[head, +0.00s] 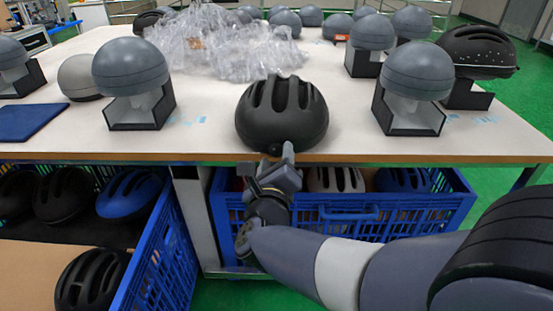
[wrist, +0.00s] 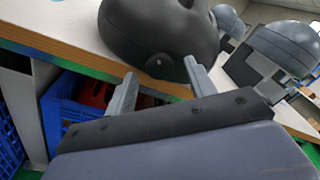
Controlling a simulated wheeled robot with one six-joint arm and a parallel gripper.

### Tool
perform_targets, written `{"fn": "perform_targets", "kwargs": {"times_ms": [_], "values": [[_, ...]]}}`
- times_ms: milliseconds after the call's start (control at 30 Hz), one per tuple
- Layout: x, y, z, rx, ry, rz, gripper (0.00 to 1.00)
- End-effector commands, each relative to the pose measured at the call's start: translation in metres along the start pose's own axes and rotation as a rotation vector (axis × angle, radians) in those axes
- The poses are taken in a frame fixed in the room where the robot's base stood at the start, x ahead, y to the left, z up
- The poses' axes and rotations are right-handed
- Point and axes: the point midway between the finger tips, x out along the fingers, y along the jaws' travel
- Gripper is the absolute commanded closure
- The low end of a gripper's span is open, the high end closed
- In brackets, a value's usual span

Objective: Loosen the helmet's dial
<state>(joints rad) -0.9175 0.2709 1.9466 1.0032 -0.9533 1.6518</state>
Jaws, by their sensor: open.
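A black vented helmet (head: 282,115) sits near the front edge of the white table. In the wrist view the helmet (wrist: 165,30) fills the top middle, and its small round dial (wrist: 155,64) shows on its lower near side. In the head view the dial (head: 275,149) is a small dark spot low on the helmet, just by my fingertips. My gripper (head: 284,160) is at the table's front edge, right below and in front of the helmet. In the wrist view my gripper (wrist: 160,75) is open, with its fingers apart on either side of the dial. I cannot tell whether they touch it.
Grey domes on open stands (head: 131,68) (head: 415,72) stand left and right of the helmet. Clear plastic wrap (head: 215,45) lies behind it. Blue crates with helmets (head: 340,215) (head: 165,250) stand below the table edge. A blue pad (head: 38,121) lies at the left.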

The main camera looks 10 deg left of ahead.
Motion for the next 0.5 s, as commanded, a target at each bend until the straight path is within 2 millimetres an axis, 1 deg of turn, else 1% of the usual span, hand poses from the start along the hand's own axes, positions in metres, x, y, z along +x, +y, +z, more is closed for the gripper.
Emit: {"fn": "perform_targets", "kwargs": {"times_ms": [33, 133, 400, 500], "values": [[0.0045, 0.0000, -0.0012, 0.000, 0.002, -0.002, 0.48], [0.0090, 0.0000, -0.0009, 0.000, 0.002, 0.000, 0.48], [0.0100, -0.0001, -0.0003, 0.000, 0.000, 0.001, 0.48], [0.0099, -0.0001, -0.0003, 0.000, 0.000, 0.001, 0.55]]}}
